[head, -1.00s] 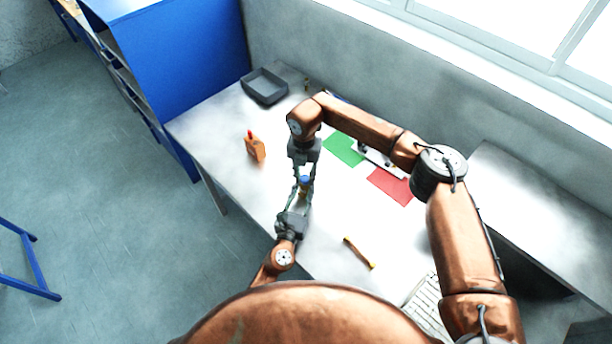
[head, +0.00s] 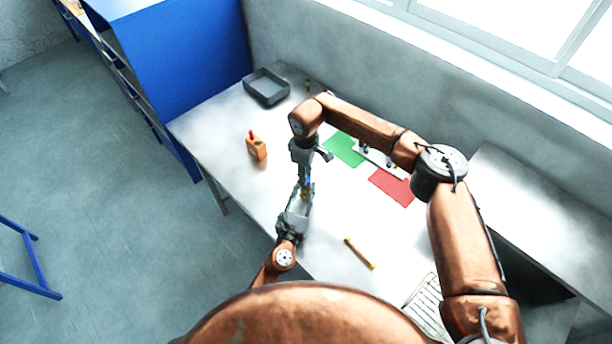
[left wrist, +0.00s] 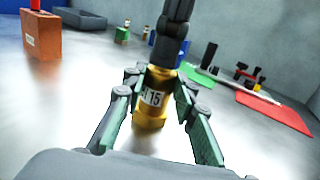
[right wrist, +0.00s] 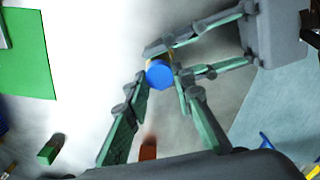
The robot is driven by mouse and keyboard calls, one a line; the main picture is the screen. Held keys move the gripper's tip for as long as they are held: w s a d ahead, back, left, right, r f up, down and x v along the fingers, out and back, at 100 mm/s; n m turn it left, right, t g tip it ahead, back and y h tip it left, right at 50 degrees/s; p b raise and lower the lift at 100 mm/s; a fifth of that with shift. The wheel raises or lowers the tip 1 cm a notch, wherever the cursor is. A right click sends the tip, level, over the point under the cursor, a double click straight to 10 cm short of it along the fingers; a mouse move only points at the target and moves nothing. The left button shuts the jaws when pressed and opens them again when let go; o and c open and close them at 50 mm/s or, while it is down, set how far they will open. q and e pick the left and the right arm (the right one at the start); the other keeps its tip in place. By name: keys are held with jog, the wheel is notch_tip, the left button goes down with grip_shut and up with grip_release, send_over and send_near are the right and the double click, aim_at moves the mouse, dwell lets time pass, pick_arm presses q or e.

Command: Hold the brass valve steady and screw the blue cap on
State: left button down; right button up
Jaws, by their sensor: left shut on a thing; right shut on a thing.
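The brass valve (left wrist: 150,103), with a white label, stands upright on the table between the fingers of my left gripper (left wrist: 158,98), which is shut on it. The blue cap (right wrist: 159,73) sits over the valve's top, with a little brass showing at its edge. My right gripper (right wrist: 161,88) comes down from above and is shut on the cap. In the head view the right gripper (head: 307,179) is directly above the left gripper (head: 304,194). In the left wrist view a dark right finger hides the cap. I cannot tell how far the cap is threaded.
A grey tray (head: 266,87) is at the back left. A green mat (head: 343,149) and a red mat (head: 391,187) lie to the right. A brown stick-like tool (head: 359,253) lies at the front right.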

jog(key=shift+w, duration=0.1)
jog(key=o, duration=0.8)
jog(key=shift+c, duration=0.2)
jog(key=shift+r, duration=0.1)
jog(key=shift+r, duration=2.15)
jog(key=shift+c, duration=0.3)
